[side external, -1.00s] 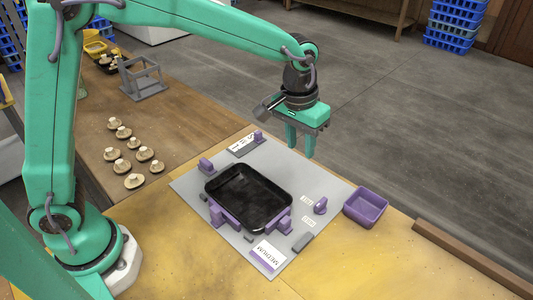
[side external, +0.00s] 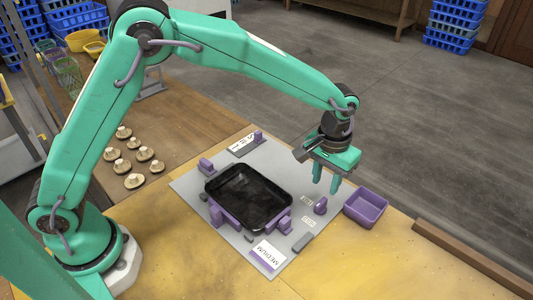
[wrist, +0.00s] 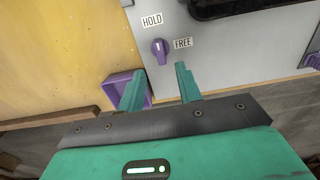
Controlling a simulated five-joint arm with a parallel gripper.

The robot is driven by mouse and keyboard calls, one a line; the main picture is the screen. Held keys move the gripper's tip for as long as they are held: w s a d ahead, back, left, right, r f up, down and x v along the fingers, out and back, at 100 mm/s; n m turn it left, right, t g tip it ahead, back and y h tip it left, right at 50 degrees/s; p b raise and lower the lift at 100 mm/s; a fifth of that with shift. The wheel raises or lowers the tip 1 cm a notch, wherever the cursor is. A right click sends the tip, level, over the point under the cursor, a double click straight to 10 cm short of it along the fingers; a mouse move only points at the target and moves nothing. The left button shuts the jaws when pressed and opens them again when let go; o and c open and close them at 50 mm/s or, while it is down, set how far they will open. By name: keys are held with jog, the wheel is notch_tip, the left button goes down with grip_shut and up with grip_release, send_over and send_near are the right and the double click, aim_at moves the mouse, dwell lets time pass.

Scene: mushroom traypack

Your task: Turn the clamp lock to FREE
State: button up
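The clamp lock is a purple knob (side external: 320,206) on the grey board, right of the black tray. In the wrist view the knob (wrist: 160,50) has a white mark pointing up, roughly toward the HOLD label (wrist: 152,20). The FREE label (wrist: 183,43) lies to the knob's right. My gripper (side external: 326,184) is open and empty above the knob, apart from it. In the wrist view the green fingertips of my gripper (wrist: 160,71) are spread, with the knob just beyond the gap between them.
The black tray (side external: 221,181) sits between purple clamp blocks on the grey board (side external: 187,185). A purple bin (side external: 351,211) stands close to the knob's right. A MEDIUM card (side external: 267,255) lies at the front. Several mushrooms (side external: 135,181) lie on the table at left.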

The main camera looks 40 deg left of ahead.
aim_at(322, 201)
jog(key=shift+f, duration=3.25)
grip_shut()
